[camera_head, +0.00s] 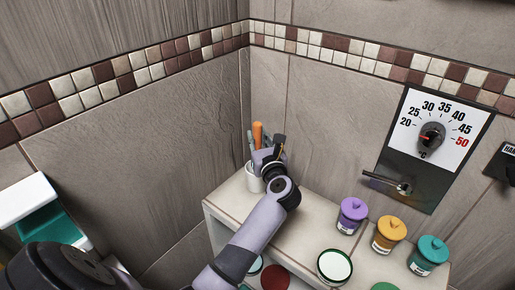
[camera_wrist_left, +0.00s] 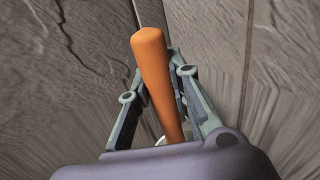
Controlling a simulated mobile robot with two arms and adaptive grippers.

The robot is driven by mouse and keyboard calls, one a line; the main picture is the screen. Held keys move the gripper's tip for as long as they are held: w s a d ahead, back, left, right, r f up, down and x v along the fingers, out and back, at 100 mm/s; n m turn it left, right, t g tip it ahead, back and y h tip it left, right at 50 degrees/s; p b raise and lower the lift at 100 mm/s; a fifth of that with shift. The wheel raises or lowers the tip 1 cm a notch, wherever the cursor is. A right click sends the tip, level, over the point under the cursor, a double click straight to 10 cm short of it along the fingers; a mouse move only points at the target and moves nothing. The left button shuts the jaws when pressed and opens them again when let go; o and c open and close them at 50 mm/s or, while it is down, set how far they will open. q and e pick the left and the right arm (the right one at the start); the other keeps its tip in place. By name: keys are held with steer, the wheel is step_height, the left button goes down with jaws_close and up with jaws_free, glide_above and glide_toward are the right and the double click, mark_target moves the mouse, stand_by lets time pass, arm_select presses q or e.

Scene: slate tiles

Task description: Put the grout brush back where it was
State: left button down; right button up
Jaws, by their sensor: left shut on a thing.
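The grout brush (camera_head: 257,134), seen as an orange handle, stands nearly upright at the white cup (camera_head: 253,180) in the back corner of the ledge. Its lower end is hidden. My left gripper (camera_head: 264,157) is at the cup's mouth, in front of the tools, and is shut on the orange handle. In the left wrist view the handle (camera_wrist_left: 158,85) rises between the two grey-green fingers; a small white edge shows behind its low part. My right gripper is not in view.
On the tiled ledge (camera_head: 315,210) stand purple (camera_head: 351,215), orange (camera_head: 389,234) and teal (camera_head: 428,255) lidded jars. An open round container (camera_head: 334,266) is near the front. A temperature dial panel (camera_head: 432,138) hangs on the right wall. A white and teal holder (camera_head: 45,215) is at left.

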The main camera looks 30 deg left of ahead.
arm_select(q)
steer(key=shift+f, duration=0.7)
step_height(320, 180, down, 3)
steer(key=shift+r, duration=0.2)
steer(key=shift+f, duration=0.55)
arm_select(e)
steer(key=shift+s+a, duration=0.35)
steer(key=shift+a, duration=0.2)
